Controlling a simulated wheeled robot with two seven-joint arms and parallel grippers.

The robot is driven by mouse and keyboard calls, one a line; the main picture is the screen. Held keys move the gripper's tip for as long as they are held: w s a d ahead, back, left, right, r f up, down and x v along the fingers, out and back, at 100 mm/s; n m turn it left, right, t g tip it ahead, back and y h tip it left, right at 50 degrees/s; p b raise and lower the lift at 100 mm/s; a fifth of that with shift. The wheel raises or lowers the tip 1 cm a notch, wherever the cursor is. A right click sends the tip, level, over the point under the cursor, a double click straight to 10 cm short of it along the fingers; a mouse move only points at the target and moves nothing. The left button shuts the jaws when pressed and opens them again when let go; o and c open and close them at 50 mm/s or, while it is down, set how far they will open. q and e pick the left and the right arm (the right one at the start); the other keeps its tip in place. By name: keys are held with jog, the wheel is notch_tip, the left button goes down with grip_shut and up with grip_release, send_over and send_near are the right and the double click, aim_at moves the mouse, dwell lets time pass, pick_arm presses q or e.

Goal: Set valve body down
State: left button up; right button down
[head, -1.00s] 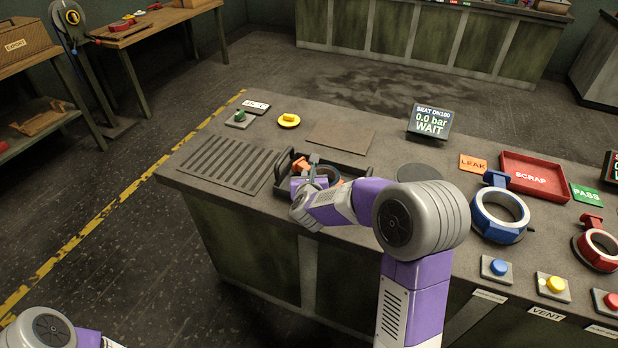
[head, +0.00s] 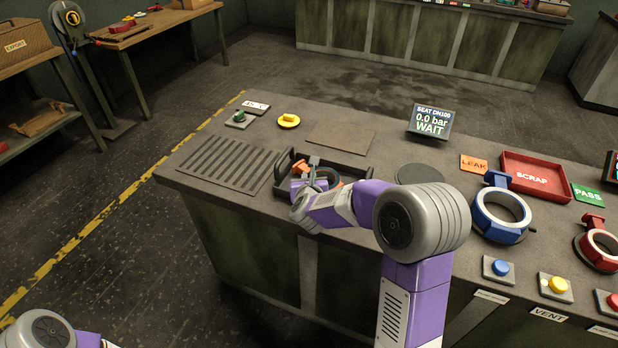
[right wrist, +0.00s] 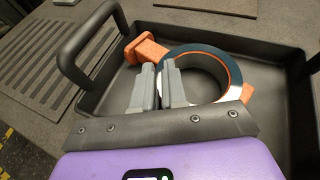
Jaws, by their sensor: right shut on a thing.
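The valve body (head: 334,176) is an orange ring-shaped casting with a dark rim and an orange stub at one side. It also shows in the right wrist view (right wrist: 236,72), inside a dark tray (head: 366,168) with raised handles. My right gripper (head: 313,168) is over the tray. In the right wrist view its two grey fingers (right wrist: 160,86) are shut on the near left part of the ring wall. The ring lies about level, low between the tray walls; I cannot tell whether its underside touches the tray floor. My left gripper is out of view.
A slotted grate (head: 222,164) lies left of the tray, and a flat brown plate (head: 341,137) behind it. A display (head: 430,121) reads 0.0 bar WAIT. To the right are a dark disc (head: 420,173), a blue ring clamp (head: 499,215) and a red SCRAP tray (head: 535,178).

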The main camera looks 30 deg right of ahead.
jog(key=shift+w+r, duration=0.1)
jog(key=shift+r, duration=0.1)
jog(key=c, duration=1.1)
grip_release()
jog(key=shift+f, duration=0.1)
jog(key=shift+c, duration=0.2)
jog(key=shift+o, duration=0.2)
jog(key=shift+s+f, duration=0.2)
jog(key=shift+f, duration=0.15)
jog(key=v, duration=0.4)
jog(key=p+v, duration=0.1)
jog(key=v, duration=0.2)
jog(key=shift+s+a+r, duration=0.15)
jog(key=shift+s+r, duration=0.05)
jog(key=shift+r, duration=0.2)
